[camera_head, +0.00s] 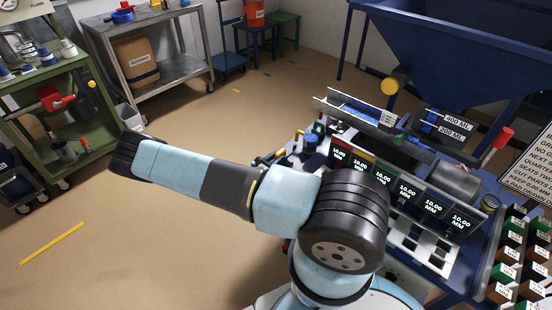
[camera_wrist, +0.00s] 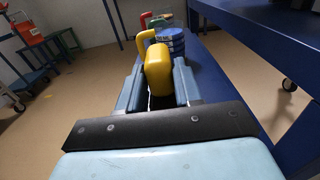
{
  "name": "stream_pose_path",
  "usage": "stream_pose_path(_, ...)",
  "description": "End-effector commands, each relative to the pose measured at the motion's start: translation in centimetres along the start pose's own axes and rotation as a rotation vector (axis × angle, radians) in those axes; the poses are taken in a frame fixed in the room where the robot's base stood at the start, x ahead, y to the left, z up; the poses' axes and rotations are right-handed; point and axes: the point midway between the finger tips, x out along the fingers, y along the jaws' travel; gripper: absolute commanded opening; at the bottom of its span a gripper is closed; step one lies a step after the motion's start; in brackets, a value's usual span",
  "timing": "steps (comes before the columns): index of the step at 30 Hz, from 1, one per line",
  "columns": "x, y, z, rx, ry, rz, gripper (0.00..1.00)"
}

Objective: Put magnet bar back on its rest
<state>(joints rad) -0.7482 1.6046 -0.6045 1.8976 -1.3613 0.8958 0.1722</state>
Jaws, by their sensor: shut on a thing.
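In the wrist view, my gripper (camera_wrist: 157,92) is shut on a yellow piece with a looped handle (camera_wrist: 157,68), which looks like the magnet bar's grip. The yellow piece stands upright between the two blue-grey fingers. The rest of the bar is hidden below the fingers and the wrist. In the head view, a little yellow shows behind my arm, near the blue bench's left end, but the gripper is mostly hidden there. I cannot make out the bar's rest for certain in either view.
Blue round tins (camera_wrist: 171,42) stand just beyond the fingers, with a red handle (camera_wrist: 145,19) beside them. The blue bench carries a row of displays (camera_head: 400,190) and a long metal rail (camera_head: 365,118). A blue hopper (camera_head: 450,45) stands behind. Open floor (camera_head: 75,200) lies left.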

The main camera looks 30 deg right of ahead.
Motion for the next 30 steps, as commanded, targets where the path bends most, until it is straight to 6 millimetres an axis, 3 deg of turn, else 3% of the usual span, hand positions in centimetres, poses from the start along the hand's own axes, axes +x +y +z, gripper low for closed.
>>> stream_pose_path(1,0.0,0.0,-0.1,0.0,0.0,0.0,0.04)
stream_pose_path(2,0.0,0.0,-0.2,0.0,0.0,0.0,0.35)
stream_pose_path(9,0.0,0.0,-0.1,0.0,0.0,0.0,0.58)
stream_pose_path(21,0.0,0.0,0.8,0.001,-0.001,-0.001,0.6)
stream_pose_path(30,-5.4,0.1,0.7,0.001,0.001,0.002,0.6)
